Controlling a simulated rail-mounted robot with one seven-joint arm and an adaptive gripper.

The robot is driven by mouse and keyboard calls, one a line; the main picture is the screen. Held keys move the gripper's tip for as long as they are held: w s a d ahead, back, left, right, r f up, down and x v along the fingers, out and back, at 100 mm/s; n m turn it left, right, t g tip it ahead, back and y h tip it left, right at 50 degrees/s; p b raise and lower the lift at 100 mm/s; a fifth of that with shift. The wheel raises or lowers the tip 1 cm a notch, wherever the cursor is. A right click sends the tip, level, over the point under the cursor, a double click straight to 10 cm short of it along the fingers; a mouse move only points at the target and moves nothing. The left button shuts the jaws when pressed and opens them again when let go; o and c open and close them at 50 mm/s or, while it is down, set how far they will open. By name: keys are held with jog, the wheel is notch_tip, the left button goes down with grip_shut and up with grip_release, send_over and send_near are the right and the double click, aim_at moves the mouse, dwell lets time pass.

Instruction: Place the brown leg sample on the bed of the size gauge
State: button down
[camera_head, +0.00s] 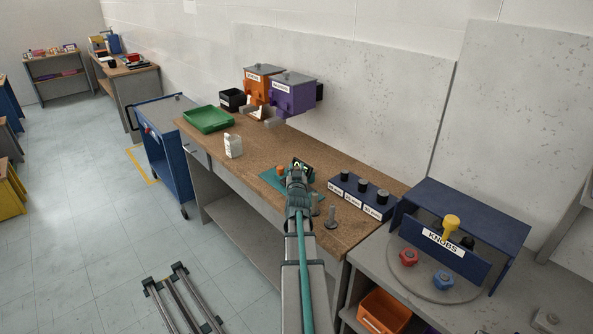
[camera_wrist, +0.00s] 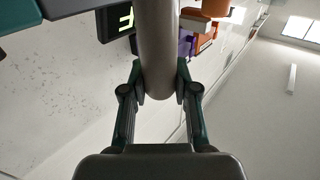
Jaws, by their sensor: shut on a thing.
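My gripper (camera_head: 299,178) is over the right part of the teal size gauge (camera_head: 270,178) on the wooden workbench. In the wrist view my gripper (camera_wrist: 160,88) is shut on a thick grey-brown cylinder, which looks like the brown leg sample (camera_wrist: 158,45). Its far end runs out of the picture. The gauge's black display (camera_head: 304,167) stands just behind the gripper; its lit green character shows in the wrist view (camera_wrist: 124,19). A copper-orange round part (camera_head: 281,170) is on the gauge's left. My gripper hides much of the bed, so I cannot tell whether the sample touches it.
Two grey posts with wide bases (camera_head: 331,217) stand near the bench's front right. A dark blue labelled rack (camera_head: 362,196) with black knobs is right of the gauge. A white bottle (camera_head: 233,146) and green tray (camera_head: 207,119) are left. Bare bench lies between bottle and gauge.

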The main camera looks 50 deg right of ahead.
jog(key=shift+a+f+b, duration=0.1)
jog(key=shift+f+b, duration=0.2)
jog(key=shift+f, duration=0.1)
